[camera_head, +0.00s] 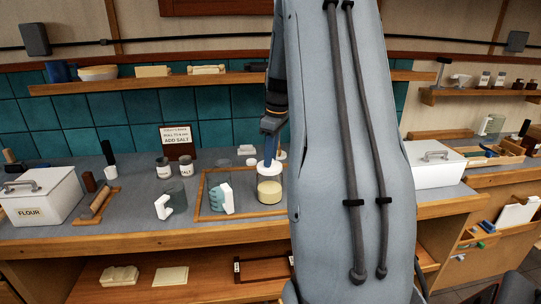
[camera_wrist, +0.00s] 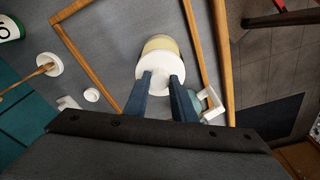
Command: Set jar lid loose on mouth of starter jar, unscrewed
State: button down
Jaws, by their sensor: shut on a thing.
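The starter jar (camera_head: 270,191) is a clear jar with pale cream contents, standing upright near the right side of a wooden-framed area on the counter. The round white jar lid (camera_head: 269,167) is at the jar's mouth, level as far as I can see. My gripper (camera_head: 268,156) points down from above, its blue fingers shut on the lid. In the wrist view the lid (camera_wrist: 153,71) sits between the fingertips (camera_wrist: 162,76) and covers most of the jar (camera_wrist: 161,43). Whether the lid touches the rim all round is hidden.
A teal mug with a white handle (camera_head: 222,199) stands left of the jar inside the wooden frame (camera_head: 205,190). Further left are a glass with a white handle (camera_head: 172,198) and a white flour box (camera_head: 40,197). My arm hides the counter to the right.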

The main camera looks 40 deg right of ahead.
jog(key=shift+f, duration=0.15)
jog(key=c, duration=1.4)
grip_release()
jog(key=r, duration=0.2)
jog(key=r+b, duration=0.1)
jog(key=r, duration=0.2)
jog(key=r+b, duration=0.1)
jog(key=r, duration=0.1)
jog(key=shift+s+d+r, duration=0.3)
jog(key=shift+s, duration=0.1)
notch_tip(320, 180, up, 4)
jog(key=p, duration=0.3)
jog(key=shift+r, duration=0.1)
jog(key=shift+a, duration=0.1)
